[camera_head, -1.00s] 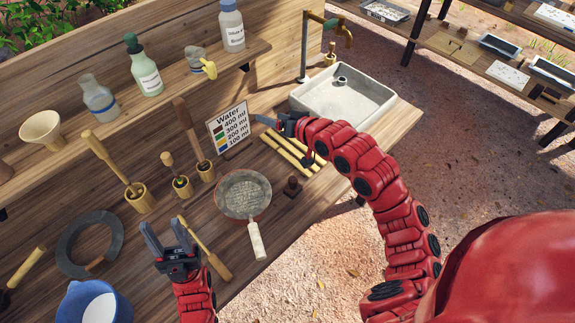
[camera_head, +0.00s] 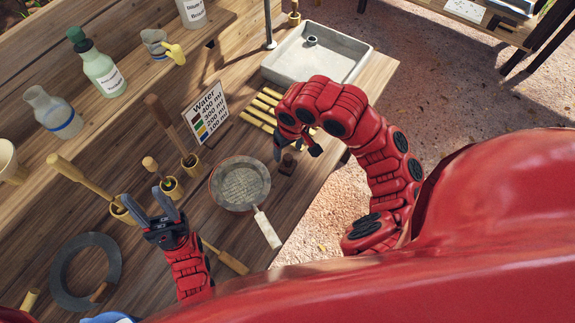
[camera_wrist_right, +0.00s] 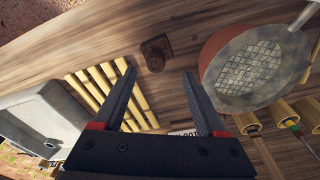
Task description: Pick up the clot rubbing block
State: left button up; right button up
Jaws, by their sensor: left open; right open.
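The clot rubbing block appears to be the small dark brown wooden block with a knob (camera_head: 287,164), standing on the bench right of the round pan. In the right wrist view the block (camera_wrist_right: 155,50) lies just beyond and between my fingertips, not touched. My right gripper (camera_head: 294,147) is open and empty, pointing down close to the block; its arm partly hides it in the head view. Its two fingers (camera_wrist_right: 159,74) are spread wide in the wrist view. My left gripper (camera_head: 143,204) is open and empty above the bench, left of the pan.
The pan (camera_head: 240,183) with a mesh-like base and pale handle sits left of the block. Yellow sticks (camera_head: 262,108) lie behind it, before a grey basin (camera_head: 328,55). A water sign (camera_head: 207,112) stands at the back. Wooden tools in cups (camera_head: 170,186) stand left of the pan.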

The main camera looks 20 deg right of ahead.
notch_tip(320, 180, down, 3)
jog(key=shift+w+a+f, duration=0.1)
jog(key=shift+w+f, duration=0.05)
jog(key=f, duration=0.2)
jog(key=f+b, duration=0.1)
jog(key=shift+w+d+f, duration=0.1)
jog(key=shift+w+d, duration=0.15)
jog(key=shift+w, duration=0.15)
jog(key=shift+w+f+p, duration=0.15)
jog(key=shift+f+p, duration=0.25)
jog(key=shift+f, duration=0.6)
grip_shut()
